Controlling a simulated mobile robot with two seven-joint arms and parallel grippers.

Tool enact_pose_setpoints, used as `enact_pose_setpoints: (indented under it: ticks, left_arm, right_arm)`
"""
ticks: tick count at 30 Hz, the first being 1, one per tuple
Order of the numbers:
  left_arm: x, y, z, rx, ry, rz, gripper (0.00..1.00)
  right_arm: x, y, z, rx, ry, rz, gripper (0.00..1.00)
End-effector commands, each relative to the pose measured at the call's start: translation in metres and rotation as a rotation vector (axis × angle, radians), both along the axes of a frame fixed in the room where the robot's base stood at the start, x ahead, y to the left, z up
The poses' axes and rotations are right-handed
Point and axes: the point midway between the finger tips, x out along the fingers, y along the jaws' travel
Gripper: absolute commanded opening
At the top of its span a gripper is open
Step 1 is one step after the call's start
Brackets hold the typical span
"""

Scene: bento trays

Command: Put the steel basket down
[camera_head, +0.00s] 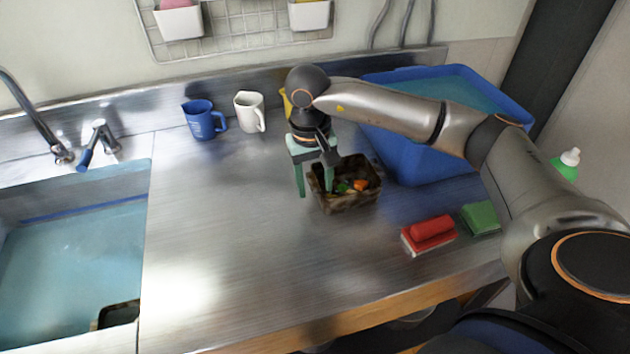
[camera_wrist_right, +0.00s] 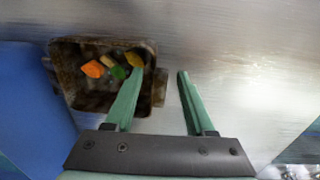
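The steel basket (camera_head: 345,200) is a small, dark, stained rectangular container on the steel counter, left of the blue tub. It sits upright with several orange, green and yellow food scraps inside. My right gripper (camera_head: 315,190) points down over the basket's left wall. One green finger is over the inside and the other is outside. In the right wrist view the fingers (camera_wrist_right: 160,72) stand clearly apart, with a gap around the wall. My left gripper is not in view.
A blue tub (camera_head: 400,150) of water stands behind and right. A red brush (camera_head: 430,232) and a green sponge (camera_head: 481,217) lie at right. A blue mug (camera_head: 202,120) and a white mug (camera_head: 249,112) stand behind. The sink (camera_head: 75,185) is left; the counter's middle is clear.

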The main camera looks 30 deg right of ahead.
Motion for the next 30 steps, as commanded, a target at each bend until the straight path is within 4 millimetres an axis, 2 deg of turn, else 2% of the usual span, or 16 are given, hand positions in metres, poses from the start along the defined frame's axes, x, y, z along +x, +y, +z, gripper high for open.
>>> enact_pose_setpoints:
  ticks: [7,11,24,30]
  left_arm:
    - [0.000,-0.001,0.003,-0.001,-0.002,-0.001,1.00]
    - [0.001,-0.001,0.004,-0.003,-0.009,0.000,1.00]
    - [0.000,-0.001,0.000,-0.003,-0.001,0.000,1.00]
    - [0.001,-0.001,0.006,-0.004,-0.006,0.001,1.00]
  right_arm:
    - [0.000,0.000,0.002,0.000,0.000,0.000,0.55]
    - [0.001,0.001,0.012,0.000,-0.003,0.000,0.55]
    - [0.002,0.006,0.103,0.001,-0.004,0.000,0.55]
    - [0.002,0.006,0.121,0.000,0.000,-0.001,0.55]
